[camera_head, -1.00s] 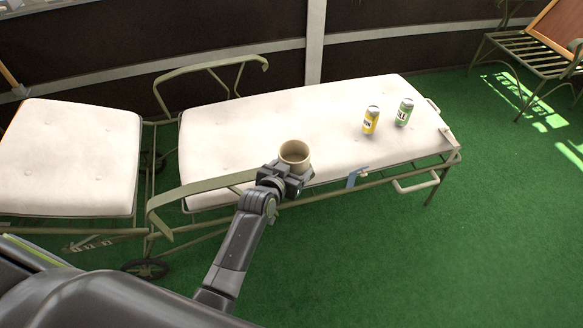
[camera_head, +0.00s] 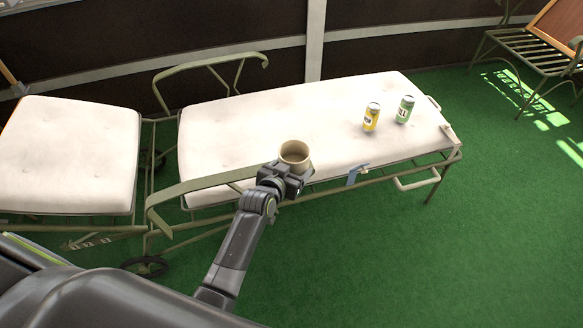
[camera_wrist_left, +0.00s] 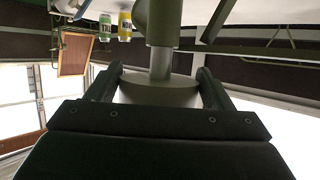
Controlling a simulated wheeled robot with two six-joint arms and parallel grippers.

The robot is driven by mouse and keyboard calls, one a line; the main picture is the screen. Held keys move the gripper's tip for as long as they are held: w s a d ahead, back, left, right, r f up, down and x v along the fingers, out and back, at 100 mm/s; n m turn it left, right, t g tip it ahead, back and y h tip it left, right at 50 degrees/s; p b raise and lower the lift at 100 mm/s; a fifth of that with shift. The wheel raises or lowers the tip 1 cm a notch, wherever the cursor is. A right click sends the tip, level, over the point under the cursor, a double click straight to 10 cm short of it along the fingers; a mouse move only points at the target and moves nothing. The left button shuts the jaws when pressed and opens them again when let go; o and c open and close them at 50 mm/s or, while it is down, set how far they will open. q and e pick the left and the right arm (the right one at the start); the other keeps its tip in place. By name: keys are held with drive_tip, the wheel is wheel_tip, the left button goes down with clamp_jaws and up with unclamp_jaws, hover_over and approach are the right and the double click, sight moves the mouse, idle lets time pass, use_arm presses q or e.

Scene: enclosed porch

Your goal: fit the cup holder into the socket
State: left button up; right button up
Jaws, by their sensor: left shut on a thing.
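The cup holder (camera_head: 294,151), a beige round cup with an open top, is held by my left gripper (camera_head: 285,176) at the near side of the lounger's long cushion. In the left wrist view my left gripper (camera_wrist_left: 158,88) has its fingers on either side of the cup holder (camera_wrist_left: 158,93), with a grey peg (camera_wrist_left: 160,64) on it. The peg lines up with a wider olive tube (camera_wrist_left: 161,22), which looks like the socket. I cannot tell how far the peg is inside it. The socket is hidden in the head view. My right gripper is out of view.
The lounger's white cushion (camera_head: 235,140) carries a yellow can (camera_head: 371,117) and a green can (camera_head: 405,110) toward its right end. A curved olive armrest (camera_head: 195,187) lies left of my gripper. A blue item (camera_head: 356,174) hangs on the near rail.

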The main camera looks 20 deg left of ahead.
use_arm(q)
drive_tip(key=shift+f, duration=0.4)
drive_tip(key=o, duration=1.1)
drive_tip(key=s+r+p, duration=0.4)
drive_tip(key=p, duration=0.1)
drive_tip(key=shift+s+a, duration=0.3)
idle(0.4)
idle(0.3)
